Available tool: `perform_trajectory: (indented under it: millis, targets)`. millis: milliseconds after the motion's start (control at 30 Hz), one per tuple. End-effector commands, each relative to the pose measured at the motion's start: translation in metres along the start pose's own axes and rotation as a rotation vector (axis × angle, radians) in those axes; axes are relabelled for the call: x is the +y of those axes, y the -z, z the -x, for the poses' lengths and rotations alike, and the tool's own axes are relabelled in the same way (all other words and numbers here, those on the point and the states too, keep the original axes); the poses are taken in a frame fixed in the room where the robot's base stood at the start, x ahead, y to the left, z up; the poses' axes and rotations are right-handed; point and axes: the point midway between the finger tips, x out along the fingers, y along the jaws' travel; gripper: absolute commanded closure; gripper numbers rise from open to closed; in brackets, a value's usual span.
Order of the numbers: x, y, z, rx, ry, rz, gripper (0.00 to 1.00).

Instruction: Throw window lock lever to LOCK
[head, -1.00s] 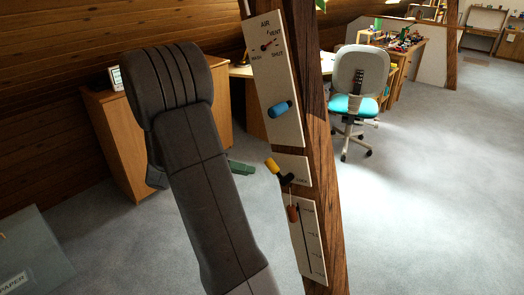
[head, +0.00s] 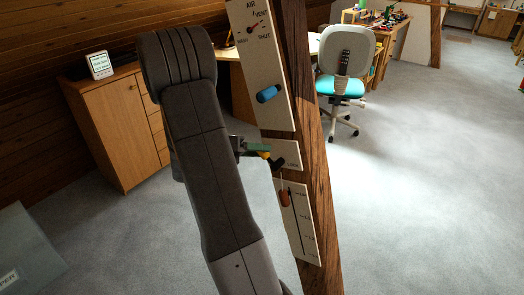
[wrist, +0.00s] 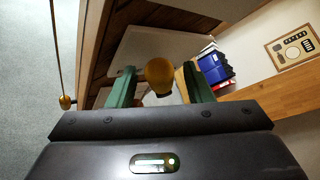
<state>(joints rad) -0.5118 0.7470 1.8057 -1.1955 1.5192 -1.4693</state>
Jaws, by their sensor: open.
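The window lock lever (head: 280,162) is a black hub and arm with a yellow grip on a small white plate (head: 288,150) on the timber post. A LOCK label (head: 292,164) is at the right of the hub. The grip points up and left, away from the label. My gripper (head: 257,149) is at the yellow grip, its green fingers partly covering it. In the wrist view, the yellow knob (wrist: 160,75) stands between the two open green fingers (wrist: 122,88), with a gap visible on each side.
Above the lever is the AIR panel with a blue handle (head: 268,93).

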Motion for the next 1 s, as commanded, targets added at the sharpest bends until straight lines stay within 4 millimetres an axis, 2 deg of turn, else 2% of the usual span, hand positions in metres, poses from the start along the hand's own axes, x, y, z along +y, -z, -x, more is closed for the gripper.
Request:
perform_trajectory:
  millis: [133,467,700,1000]
  targets:
    - [-0.0001,0.0005,-0.0112,0.002,0.000,0.001,0.54]
    - [0.0001,0.0003,-0.0136,0.000,-0.001,0.001,0.54]
    - [0.0001,0.0003,-0.0134,0.001,-0.001,0.000,1.00]
    - [-0.0016,-0.0004,-0.0134,0.005,-0.010,-0.011,1.00]
